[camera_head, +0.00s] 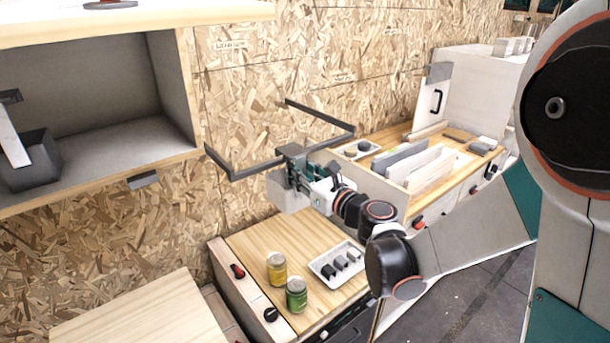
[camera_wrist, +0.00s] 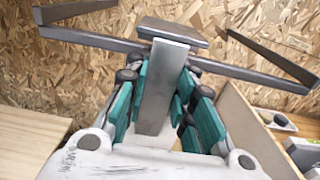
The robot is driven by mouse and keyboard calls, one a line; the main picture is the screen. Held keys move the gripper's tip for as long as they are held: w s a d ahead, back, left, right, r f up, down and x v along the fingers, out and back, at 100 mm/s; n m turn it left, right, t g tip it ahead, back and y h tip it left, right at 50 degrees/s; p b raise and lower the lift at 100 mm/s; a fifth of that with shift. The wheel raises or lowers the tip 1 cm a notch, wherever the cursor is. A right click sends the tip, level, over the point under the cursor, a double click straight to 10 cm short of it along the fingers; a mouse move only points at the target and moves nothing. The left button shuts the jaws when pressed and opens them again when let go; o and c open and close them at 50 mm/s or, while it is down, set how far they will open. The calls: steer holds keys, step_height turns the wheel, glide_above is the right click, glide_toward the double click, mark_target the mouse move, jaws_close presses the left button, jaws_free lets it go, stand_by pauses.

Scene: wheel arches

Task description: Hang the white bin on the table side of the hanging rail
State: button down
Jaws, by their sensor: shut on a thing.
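The dark hanging rail (camera_head: 250,171) juts from the chipboard wall as a frame; its front bar (camera_wrist: 100,42) crosses the top of the wrist view. My gripper (camera_head: 305,178) is at the front bar, with its teal fingers (camera_wrist: 165,100) shut on the upright grey strip (camera_wrist: 165,85) of the white bin. The pale bin body (camera_head: 284,194) shows below and left of my gripper in the head view. The strip's bent top (camera_wrist: 172,31) appears above the bar in the wrist view. I cannot tell whether it touches the bar. The bin's lower part is hidden in the wrist view.
A wooden-topped counter (camera_head: 255,240) below holds a yellow can (camera_head: 277,269), a green can (camera_head: 297,295) and a white tray (camera_head: 325,268) of dark pieces. A dark bin (camera_head: 38,165) sits in the open cabinet at left. Upright boards (camera_head: 425,168) stand at right.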

steer(key=shift+w+a+f+b, duration=0.3)
steer(key=shift+w+f+b, duration=0.15)
steer(key=shift+f+b, duration=0.1)
steer(key=shift+w+a+f+b, duration=0.3)
steer(key=shift+w+f+b, duration=0.15)
steer(key=shift+f, duration=0.1)
steer(key=c, duration=1.3)
jaws_free()
